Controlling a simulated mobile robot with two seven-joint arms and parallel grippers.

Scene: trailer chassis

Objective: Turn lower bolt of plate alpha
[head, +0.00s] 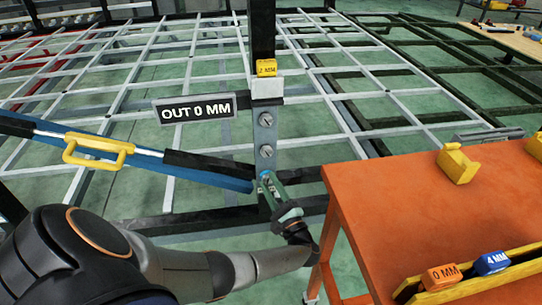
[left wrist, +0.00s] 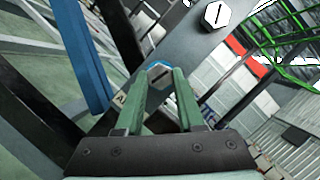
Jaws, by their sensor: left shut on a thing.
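The grey upright plate (head: 265,135) stands on a dark post and carries a column of bolts. The upper bolt (head: 266,119) and the middle bolt (head: 266,151) show clear of my arm. My left gripper (head: 266,180) is at the plate's lower end, its green fingers pointing at the plate. In the left wrist view the lower bolt (left wrist: 157,70), a slotted hex head with blue around it, sits between the tips of my left gripper (left wrist: 159,76), which is shut on it. Another slotted bolt (left wrist: 215,15) shows beyond. My right gripper is not in view.
A sign (head: 195,107) reading "OUT 0 MM" is left of the plate. A yellow "2 MM" block (head: 267,68) sits above it. A blue bar with a yellow handle (head: 98,150) runs in from the left. An orange table (head: 440,215) stands right, with 0 MM (head: 441,276) and 4 MM (head: 491,262) blocks.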

